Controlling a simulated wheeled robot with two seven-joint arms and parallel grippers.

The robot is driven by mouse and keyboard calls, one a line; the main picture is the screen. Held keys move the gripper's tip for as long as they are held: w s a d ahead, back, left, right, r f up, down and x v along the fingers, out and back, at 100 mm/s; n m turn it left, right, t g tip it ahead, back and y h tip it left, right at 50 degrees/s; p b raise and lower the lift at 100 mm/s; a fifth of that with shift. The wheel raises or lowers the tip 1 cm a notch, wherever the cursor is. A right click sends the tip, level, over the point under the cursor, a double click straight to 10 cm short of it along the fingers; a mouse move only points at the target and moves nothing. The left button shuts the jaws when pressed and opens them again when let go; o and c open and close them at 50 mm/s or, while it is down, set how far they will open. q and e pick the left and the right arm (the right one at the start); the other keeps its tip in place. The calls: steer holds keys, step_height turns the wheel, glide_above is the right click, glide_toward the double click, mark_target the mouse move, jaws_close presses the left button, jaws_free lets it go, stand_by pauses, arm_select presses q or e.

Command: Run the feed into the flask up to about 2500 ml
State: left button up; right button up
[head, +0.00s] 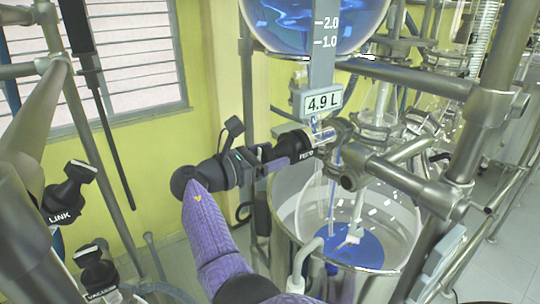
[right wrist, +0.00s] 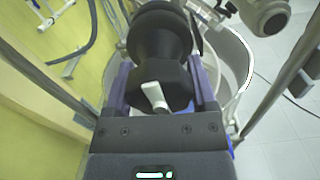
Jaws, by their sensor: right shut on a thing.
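The feed valve's black handle (head: 294,146) sticks out to the left below the upper vessel (head: 318,22), which holds blue liquid. My right gripper (head: 258,155) is shut on this handle. In the right wrist view the black handle (right wrist: 160,50), with a white pointer, lies between my right gripper's fingers (right wrist: 162,82). The readout (head: 322,102) shows 4.9 L. Below, the clear glass flask (head: 315,205) sits inside a steel pot, with blue liquid (head: 360,248) at its bottom. A blue streak shows below the valve; I cannot tell whether it is flowing. My left gripper is out of view.
A handle marked LINK (head: 66,192) and a vacuum handle (head: 98,268) stand at the left. The steel pot (head: 285,205) surrounds the flask. Metal rods and clamps (head: 490,108) crowd the right side. More glassware (head: 378,125) stands behind. Open floor shows at the lower right.

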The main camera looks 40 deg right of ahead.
steer(key=shift+m, duration=0.3)
